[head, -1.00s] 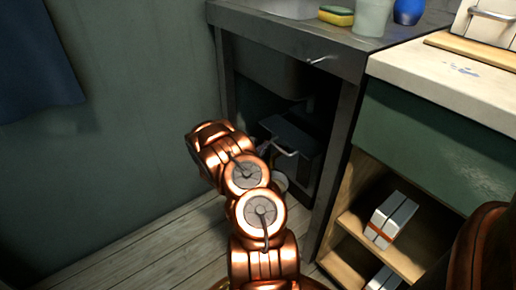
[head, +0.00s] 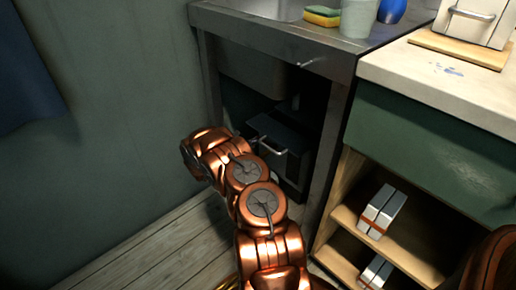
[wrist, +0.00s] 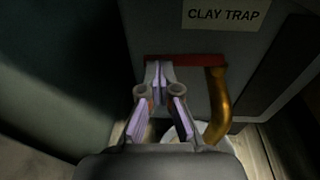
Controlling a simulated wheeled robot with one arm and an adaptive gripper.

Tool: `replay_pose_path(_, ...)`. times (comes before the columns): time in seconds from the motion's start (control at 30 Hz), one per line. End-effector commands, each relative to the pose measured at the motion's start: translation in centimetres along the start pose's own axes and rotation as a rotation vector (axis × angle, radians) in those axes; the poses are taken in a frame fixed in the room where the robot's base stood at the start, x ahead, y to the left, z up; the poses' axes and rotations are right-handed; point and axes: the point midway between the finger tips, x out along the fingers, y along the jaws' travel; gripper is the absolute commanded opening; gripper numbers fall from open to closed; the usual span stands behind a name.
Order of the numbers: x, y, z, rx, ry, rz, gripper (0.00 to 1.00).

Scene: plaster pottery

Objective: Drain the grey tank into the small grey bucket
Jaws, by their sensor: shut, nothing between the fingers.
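The grey tank (wrist: 230,65) carries a "CLAY TRAP" label in the wrist view. In the head view a dark box-shaped tank (head: 283,142) with a metal handle sits under the sink. A red bar (wrist: 190,60) and a curved brass pipe (wrist: 218,105) are on the tank's front. My gripper (wrist: 158,73) is shut and empty, its tips at the left part of the red bar; I cannot tell whether they touch it. A pale round rim, likely the small bucket (wrist: 193,131), shows below the pipe, mostly hidden by my gripper.
The metal sink counter (head: 270,40) and its leg (head: 325,165) frame the opening around the tank. A green wall (head: 110,120) stands close on the left. Wooden shelves (head: 345,215) with white boxes stand on the right. The plank floor (head: 150,245) is clear at lower left.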

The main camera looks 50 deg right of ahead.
Motion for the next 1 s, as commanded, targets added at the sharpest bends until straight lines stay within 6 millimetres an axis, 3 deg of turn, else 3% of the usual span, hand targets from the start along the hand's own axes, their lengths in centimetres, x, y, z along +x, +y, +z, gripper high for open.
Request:
replay_pose_path(0.37, -0.6, -0.1, -0.2, -0.001, 0.0, -0.001, 0.0)
replay_pose_path(0.57, -3.6, -0.1, -1.1, -0.004, -0.001, 0.001, 0.0)
replay_pose_path(1.0, -11.8, 0.2, -1.1, -0.001, 0.001, 0.003, 0.0)
